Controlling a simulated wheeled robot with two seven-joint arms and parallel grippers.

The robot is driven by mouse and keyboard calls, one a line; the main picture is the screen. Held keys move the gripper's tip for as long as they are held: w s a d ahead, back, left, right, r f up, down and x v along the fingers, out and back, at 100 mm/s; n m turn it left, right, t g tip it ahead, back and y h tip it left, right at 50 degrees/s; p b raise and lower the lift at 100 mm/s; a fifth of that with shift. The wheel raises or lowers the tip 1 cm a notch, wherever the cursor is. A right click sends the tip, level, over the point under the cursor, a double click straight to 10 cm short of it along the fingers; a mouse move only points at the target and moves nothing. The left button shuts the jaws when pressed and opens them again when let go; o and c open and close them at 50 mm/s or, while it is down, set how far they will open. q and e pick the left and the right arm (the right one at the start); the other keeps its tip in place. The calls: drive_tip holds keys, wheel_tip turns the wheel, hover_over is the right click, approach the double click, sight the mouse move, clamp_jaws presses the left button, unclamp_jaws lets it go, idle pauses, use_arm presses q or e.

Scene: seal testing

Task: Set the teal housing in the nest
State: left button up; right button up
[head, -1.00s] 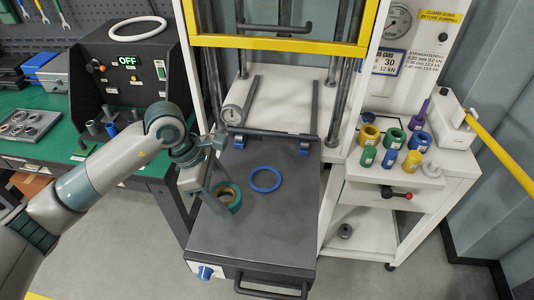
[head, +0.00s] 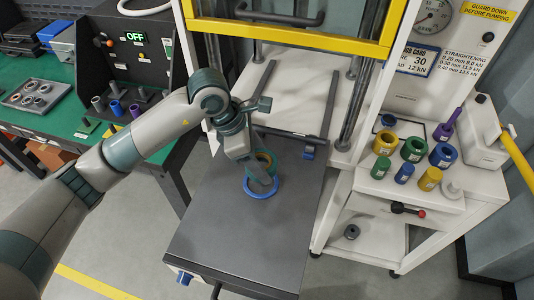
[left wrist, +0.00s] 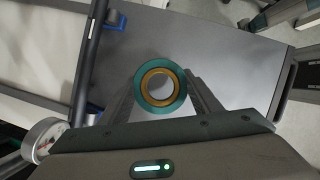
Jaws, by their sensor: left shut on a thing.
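The teal housing (head: 274,164) is a short ring with an orange-brown inner ring. My left gripper (head: 262,172) is shut on it, with a finger on either side. The blue ring (head: 261,194), which looks like the nest, lies flat on the dark table plate. In the head view the housing overlaps the ring's far side and appears just above it; the exact gap cannot be told. In the left wrist view the housing (left wrist: 160,65) sits between the fingers with its bore open, and the blue ring does not show, likely hidden beneath it. My right gripper is not in view.
The dark plate (head: 225,245) is otherwise clear. Behind it stands the press with a yellow guard frame (head: 290,36). A white cart (head: 375,185) at right bears several coloured rings and cylinders.

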use_arm(q)
drive_tip(key=shift+s+a+r, duration=0.1)
drive_tip(key=shift+s+a, duration=0.05)
drive_tip(key=shift+s, duration=0.05)
drive_tip(key=shift+w+f, duration=0.1)
drive_tip(key=shift+f, duration=0.3)
drive_tip(key=shift+f+b, duration=0.3)
drive_tip(key=shift+f, duration=1.1)
drive_tip(key=shift+b, duration=0.45)
drive_tip(key=shift+f, duration=0.1)
idle(0.4)
drive_tip(key=shift+f+b, duration=0.65)
drive_tip(key=shift+b, duration=0.35)
drive_tip(key=shift+b, duration=0.4)
